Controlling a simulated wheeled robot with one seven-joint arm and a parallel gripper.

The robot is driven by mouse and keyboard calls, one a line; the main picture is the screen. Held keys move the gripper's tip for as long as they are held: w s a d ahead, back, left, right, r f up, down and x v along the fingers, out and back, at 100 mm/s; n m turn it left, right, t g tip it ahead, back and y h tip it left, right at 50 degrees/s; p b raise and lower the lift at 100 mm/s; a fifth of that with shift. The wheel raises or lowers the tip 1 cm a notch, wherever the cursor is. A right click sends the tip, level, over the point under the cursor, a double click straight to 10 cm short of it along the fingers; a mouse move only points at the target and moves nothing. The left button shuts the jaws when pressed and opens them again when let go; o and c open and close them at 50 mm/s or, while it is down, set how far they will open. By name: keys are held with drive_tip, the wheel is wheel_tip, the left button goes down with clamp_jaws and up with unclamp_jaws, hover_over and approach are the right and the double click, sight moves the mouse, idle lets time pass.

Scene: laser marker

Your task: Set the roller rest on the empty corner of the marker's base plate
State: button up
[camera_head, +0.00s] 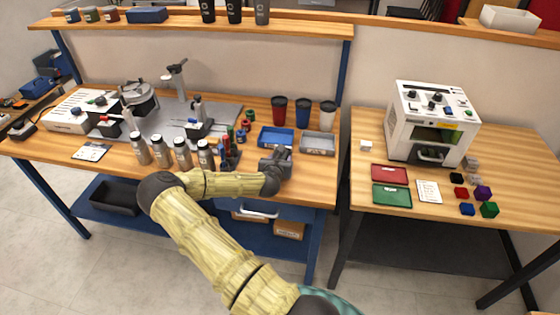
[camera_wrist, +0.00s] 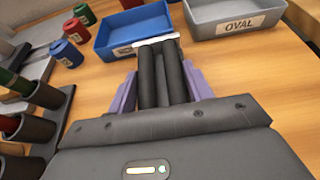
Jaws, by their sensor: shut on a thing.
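My gripper (camera_head: 277,160) is low over the front right of the left bench, in front of the blue tray. In the wrist view my gripper (camera_wrist: 160,88) has its purple fingers shut on the roller rest (camera_wrist: 160,75), which shows as dark parallel rollers with a pale end piece. In the head view I cannot make out the roller rest clearly against the gripper. The marker's grey base plate (camera_head: 222,112) lies to the left, with a post (camera_head: 177,80) at the back and fixtures on it. I cannot clearly tell which corner is empty.
Several steel bottles (camera_head: 183,154) and a dark rack (camera_head: 228,158) of coloured cylinders stand between my gripper and the plate's front. A blue tray (camera_wrist: 130,30) and a grey tray labelled OVAL (camera_wrist: 235,18) lie just beyond. Several tumblers (camera_head: 303,112) stand behind the trays.

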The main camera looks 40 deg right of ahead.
wheel_tip(320, 180, up, 10)
idle(0.4)
drive_tip(key=shift+w+f, duration=0.1)
idle(0.6)
drive_tip(key=shift+d, duration=0.1)
